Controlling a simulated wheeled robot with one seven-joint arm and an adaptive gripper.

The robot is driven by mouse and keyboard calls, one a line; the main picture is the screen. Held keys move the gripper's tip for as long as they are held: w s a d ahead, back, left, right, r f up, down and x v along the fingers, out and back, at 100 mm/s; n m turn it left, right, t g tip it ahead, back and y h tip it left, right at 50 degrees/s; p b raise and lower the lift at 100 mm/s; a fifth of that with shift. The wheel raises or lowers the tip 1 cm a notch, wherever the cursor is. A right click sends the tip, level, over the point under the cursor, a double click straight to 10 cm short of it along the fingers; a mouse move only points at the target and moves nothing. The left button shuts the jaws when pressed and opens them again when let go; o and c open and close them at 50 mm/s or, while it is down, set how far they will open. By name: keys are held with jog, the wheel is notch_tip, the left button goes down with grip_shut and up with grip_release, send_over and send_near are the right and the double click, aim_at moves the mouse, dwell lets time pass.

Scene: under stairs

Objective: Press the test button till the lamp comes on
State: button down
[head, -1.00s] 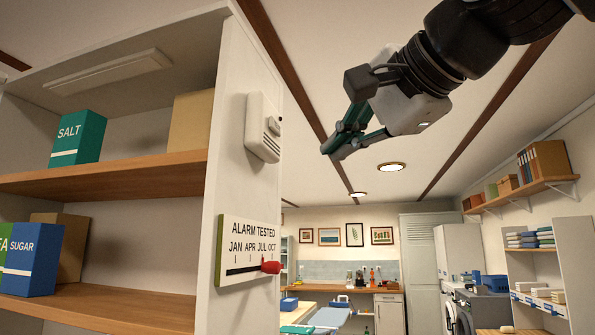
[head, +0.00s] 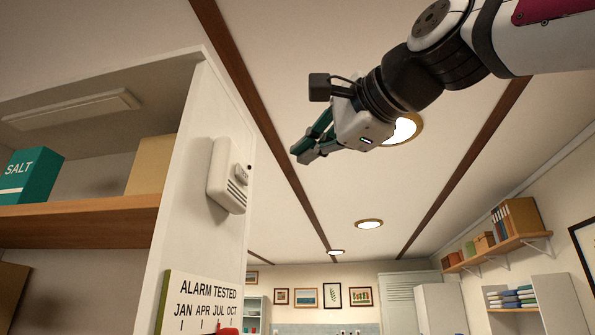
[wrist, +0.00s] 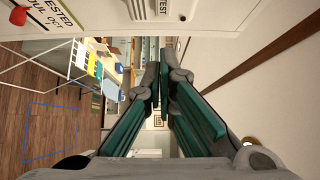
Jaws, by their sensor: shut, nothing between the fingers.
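The white alarm box (head: 228,178) is fixed to the side panel of the shelf unit, with slots low on its front. A raised block on its face (head: 241,173) looks like the test button. A small dark dot (head: 249,167) shows beside it; I cannot tell whether it is the lamp, and no light shows.
The side panel (head: 185,190) also bears an ALARM TESTED board (head: 200,300) with a red marker (head: 227,331) below the alarm box. A salt box (head: 28,175) stands on the shelf at left. The air between gripper and panel is clear.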

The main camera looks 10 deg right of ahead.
aim_at(242, 175)
jog(key=w+a+p, duration=0.3)
jog(key=w+a, duration=0.4)
jog(key=w, duration=0.1)
jog(key=shift+w, duration=0.15)
jog(key=shift+a, duration=0.1)
